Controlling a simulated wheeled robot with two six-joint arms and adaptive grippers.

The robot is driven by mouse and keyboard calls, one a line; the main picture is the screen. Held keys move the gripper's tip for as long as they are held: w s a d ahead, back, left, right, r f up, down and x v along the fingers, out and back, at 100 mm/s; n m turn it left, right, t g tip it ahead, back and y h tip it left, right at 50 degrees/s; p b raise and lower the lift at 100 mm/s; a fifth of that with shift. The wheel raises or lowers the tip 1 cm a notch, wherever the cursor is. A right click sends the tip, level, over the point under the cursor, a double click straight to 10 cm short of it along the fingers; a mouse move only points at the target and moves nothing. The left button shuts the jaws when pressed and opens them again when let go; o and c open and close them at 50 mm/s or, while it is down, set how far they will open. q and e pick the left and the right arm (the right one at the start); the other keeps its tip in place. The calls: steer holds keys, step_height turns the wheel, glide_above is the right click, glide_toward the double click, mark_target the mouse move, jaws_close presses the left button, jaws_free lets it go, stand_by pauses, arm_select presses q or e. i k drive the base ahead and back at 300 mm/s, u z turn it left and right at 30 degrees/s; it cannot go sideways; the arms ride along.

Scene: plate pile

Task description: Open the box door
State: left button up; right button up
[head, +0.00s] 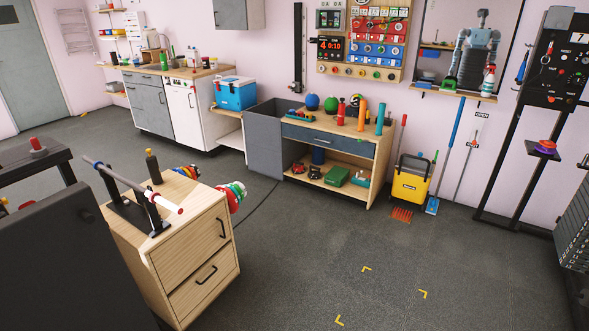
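I cannot tell for certain which thing is the task's box. A blue cooler box (236,97) with a white lid stands on the low white counter at the back, left of centre, and its lid looks shut. A light wood cabinet (188,243) with two drawers and dark handles stands in the left foreground, and both drawers look shut. A grey cabinet (150,103) stands against the back wall with its fronts shut. Neither of my grippers shows in the head view.
A wooden workbench (332,143) with balls, bottles and an open lower shelf stands at the back. A yellow bucket (411,180) stands right of it. A black rack (512,130) is at the right. A dark panel (75,265) fills the lower left. The middle floor is clear.

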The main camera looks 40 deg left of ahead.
mark_target(178, 258)
steer(key=u, duration=0.2)
steer(key=i, duration=1.55)
steer(key=u, duration=1.2)
steer(key=i, duration=1.2)
steer(key=u, duration=1)
steer(key=i, duration=0.55)
steer(key=u, duration=0.25)
